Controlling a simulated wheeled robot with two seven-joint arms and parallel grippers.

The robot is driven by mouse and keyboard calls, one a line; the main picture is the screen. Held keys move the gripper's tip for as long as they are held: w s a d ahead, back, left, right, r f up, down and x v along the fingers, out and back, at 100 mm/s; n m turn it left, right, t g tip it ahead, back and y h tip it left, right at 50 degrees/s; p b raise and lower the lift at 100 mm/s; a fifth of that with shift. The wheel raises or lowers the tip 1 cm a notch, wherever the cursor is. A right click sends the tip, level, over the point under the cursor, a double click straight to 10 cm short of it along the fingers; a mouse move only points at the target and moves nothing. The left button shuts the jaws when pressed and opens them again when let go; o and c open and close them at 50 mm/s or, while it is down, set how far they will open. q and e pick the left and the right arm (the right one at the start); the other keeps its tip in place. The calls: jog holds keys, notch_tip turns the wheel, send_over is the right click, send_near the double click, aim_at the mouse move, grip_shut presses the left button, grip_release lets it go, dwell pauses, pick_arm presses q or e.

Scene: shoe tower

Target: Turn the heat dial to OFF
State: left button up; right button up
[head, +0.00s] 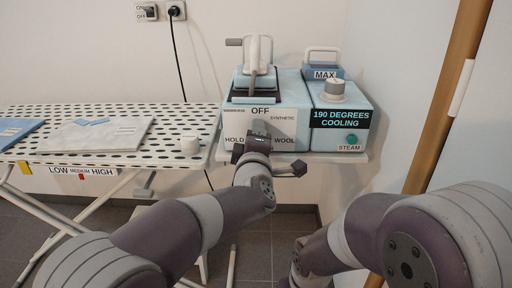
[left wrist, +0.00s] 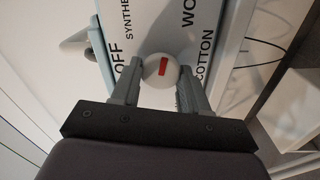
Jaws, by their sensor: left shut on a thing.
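The heat dial (left wrist: 160,70) is a round white knob with a red mark on the front panel of the iron station (head: 238,118). In the left wrist view the red mark points up, roughly between the SYNTHETIC and WOOL labels, away from the OFF label at the left. My left gripper (left wrist: 161,79) has its two fingers shut on the dial, one on each side. In the head view my left gripper (head: 258,138) covers the dial. The OFF label (head: 260,111) is at the panel's top. My right arm shows at lower right; its gripper is out of view.
A display (head: 341,118) reads 190 DEGREES COOLING. A steam knob (head: 334,88) and teal STEAM button (head: 352,139) are on the right unit. An iron (head: 259,60) stands on top. An ironing board (head: 60,160) is at left, a wooden pole (head: 445,100) at right.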

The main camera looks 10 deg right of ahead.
pick_arm(q)
jog(key=shift+d+f+n+b, duration=0.1)
jog(key=shift+f+n+b, duration=0.05)
jog(key=shift+n+b, duration=2.7)
jog(key=shift+d+f+n+b, duration=0.1)
jog(key=shift+n+b, duration=1.6)
jog(key=shift+n, duration=2.1)
jog(key=shift+f+n+b, duration=0.15)
jog(key=shift+n+b, duration=2.15)
jog(key=shift+n, duration=1.05)
jog(key=o, duration=1)
jog(key=shift+c, duration=0.2)
jog(key=shift+r, duration=0.1)
jog(key=shift+s, duration=0.1)
